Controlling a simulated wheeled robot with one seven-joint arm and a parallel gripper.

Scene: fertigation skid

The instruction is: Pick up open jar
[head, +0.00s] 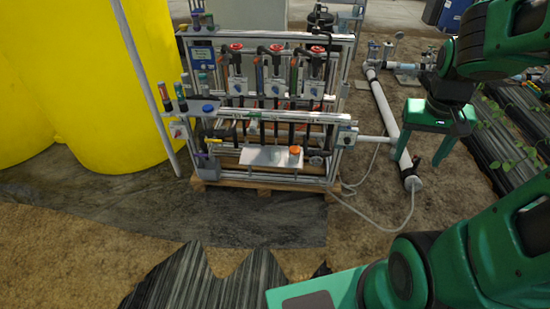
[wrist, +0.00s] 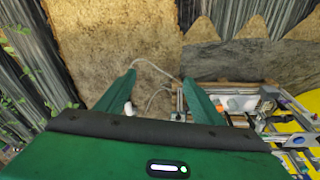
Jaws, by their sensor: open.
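A white shelf (head: 255,155) juts from the front of the skid, low and near the middle of the head view. On it a small orange round thing (head: 295,149) sits at the right, with a faint clear shape beside it. Both are too small to tell for sure which is the open jar. My gripper (head: 421,163) is open and empty, pointing down at the right of the skid, well away from the shelf. Its fingers spread over bare ground in the wrist view (wrist: 158,77).
The metal-framed skid (head: 265,110) carries red-topped valves and pipes and stands on a wooden pallet (head: 265,184). A white pipe (head: 384,110) and thin hose lie between the skid and my gripper. Yellow tanks (head: 110,90) stand left. The ground in front is mostly clear.

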